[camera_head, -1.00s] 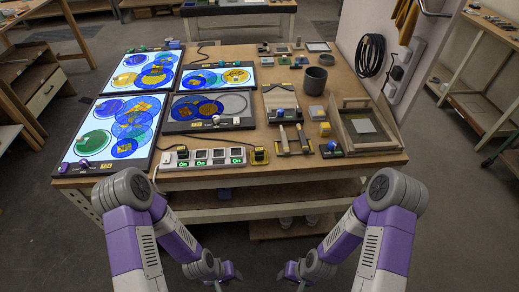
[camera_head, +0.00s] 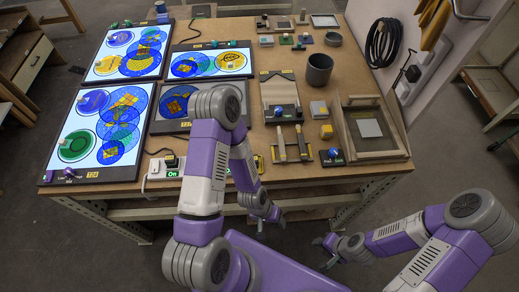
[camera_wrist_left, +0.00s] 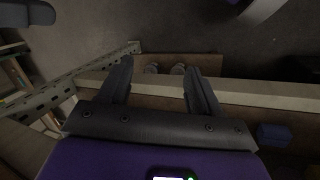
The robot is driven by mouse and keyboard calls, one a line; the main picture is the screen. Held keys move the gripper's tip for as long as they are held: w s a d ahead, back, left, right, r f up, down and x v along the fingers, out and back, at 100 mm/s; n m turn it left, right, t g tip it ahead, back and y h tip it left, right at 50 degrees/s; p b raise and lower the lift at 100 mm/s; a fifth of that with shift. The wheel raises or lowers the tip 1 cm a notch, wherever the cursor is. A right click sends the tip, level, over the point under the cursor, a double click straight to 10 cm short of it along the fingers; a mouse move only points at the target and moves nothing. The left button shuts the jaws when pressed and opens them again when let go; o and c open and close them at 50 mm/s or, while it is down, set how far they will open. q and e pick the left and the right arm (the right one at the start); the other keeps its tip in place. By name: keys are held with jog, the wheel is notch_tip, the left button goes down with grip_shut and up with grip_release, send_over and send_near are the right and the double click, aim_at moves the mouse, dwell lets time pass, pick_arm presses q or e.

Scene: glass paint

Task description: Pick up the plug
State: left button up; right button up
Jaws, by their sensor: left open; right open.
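A yellow-and-black plug-like piece (camera_head: 259,162) stands to the right, partly hidden behind my left arm, which also covers most of the strip. My left gripper (camera_head: 268,217) is below and in front of the table edge, apart from both. In the left wrist view its fingers (camera_wrist_left: 157,80) are spread with nothing between them. My right gripper (camera_head: 328,246) is open and empty, in front of the table and right of the left one.
Lit glass panels (camera_head: 95,130) cover the table's left side. Brushes or tools (camera_head: 291,145), a blue-knobbed block (camera_head: 332,155), a grey cup (camera_head: 318,70) and a wooden frame (camera_head: 370,128) stand at the right. The left wrist view shows a blue box (camera_wrist_left: 275,135).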

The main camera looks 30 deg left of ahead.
pick_arm(q)
notch_tip(320, 180, up, 18)
jog(key=w+a+p, duration=0.2)
jog(key=w+p, duration=0.1)
jog(key=p, duration=1.2)
jog(key=w+a+r+n+y, duration=0.1)
jog(key=w+a+r, duration=0.1)
jog(key=a, duration=0.1)
jog(key=w+a+r+n+y, duration=0.1)
jog(key=w+a+r, duration=0.1)
jog(key=a+r, duration=0.1)
jog(key=w+a+r+n+y, duration=0.2)
jog(key=a+r, duration=0.1)
jog(key=shift+w+a+g, duration=0.3)
jog(key=shift+w+a, duration=0.1)
jog(key=shift+a, duration=0.15)
jog(key=shift+f, duration=0.75)
jog(key=shift+w+a+f, duration=0.1)
jog(key=shift+a+f, duration=0.05)
jog(key=shift+f, duration=1.25)
jog(key=shift+w+a+f, duration=0.1)
jog(key=shift+f, duration=1.3)
jog(key=c, duration=1.1)
